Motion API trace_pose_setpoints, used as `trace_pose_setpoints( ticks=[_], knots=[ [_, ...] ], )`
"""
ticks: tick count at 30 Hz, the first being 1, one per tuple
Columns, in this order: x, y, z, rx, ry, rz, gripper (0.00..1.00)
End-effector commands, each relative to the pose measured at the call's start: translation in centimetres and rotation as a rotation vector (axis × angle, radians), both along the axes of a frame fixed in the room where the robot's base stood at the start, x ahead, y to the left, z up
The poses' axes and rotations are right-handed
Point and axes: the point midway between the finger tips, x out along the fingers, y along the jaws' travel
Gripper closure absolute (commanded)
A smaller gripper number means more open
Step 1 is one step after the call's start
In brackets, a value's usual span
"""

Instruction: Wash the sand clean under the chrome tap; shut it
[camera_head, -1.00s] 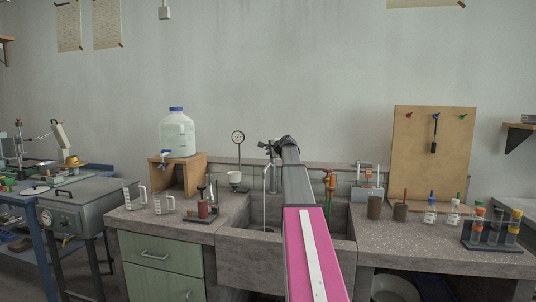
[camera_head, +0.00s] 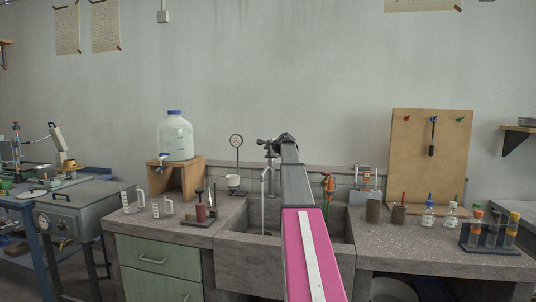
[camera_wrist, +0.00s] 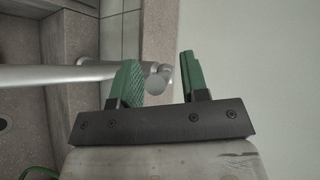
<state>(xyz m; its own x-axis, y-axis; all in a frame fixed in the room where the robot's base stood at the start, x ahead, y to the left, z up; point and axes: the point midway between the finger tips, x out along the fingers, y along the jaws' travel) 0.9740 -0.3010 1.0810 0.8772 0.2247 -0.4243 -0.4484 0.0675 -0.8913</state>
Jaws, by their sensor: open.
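The chrome tap (camera_head: 264,180) stands at the back of the grey sink (camera_head: 245,262), left of my arm. In the wrist view its pale metal pipe (camera_wrist: 45,76) runs in from the left, and a round grey knob (camera_wrist: 155,82) shows between my green fingers. My gripper (camera_wrist: 157,68) is open, with the knob nearer its left finger; I cannot tell whether they touch. A thin pale line drops below the spout into the sink; whether it is running water is unclear. My arm hides part of the sink, and I cannot make out the sand there.
Beakers (camera_head: 162,208) and a water jug (camera_head: 175,137) on a wooden stand are at the left. A red-handled fitting (camera_head: 328,187) is right of my arm.

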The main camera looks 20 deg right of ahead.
Motion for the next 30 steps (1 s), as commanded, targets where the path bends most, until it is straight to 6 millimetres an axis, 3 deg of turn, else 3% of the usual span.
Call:
trace_pose_setpoints(
  ticks=[8, 22, 30],
  knots=[
    [-1.5, -0.3, 0.7, 0.0, -0.001, 0.0, 0.59],
    [-8.5, -2.1, 4.0, 0.0, -0.001, -0.001, 0.59],
    [-9.5, -2.4, 4.6, 0.0, 0.0, 0.0, 0.59]
  ],
)
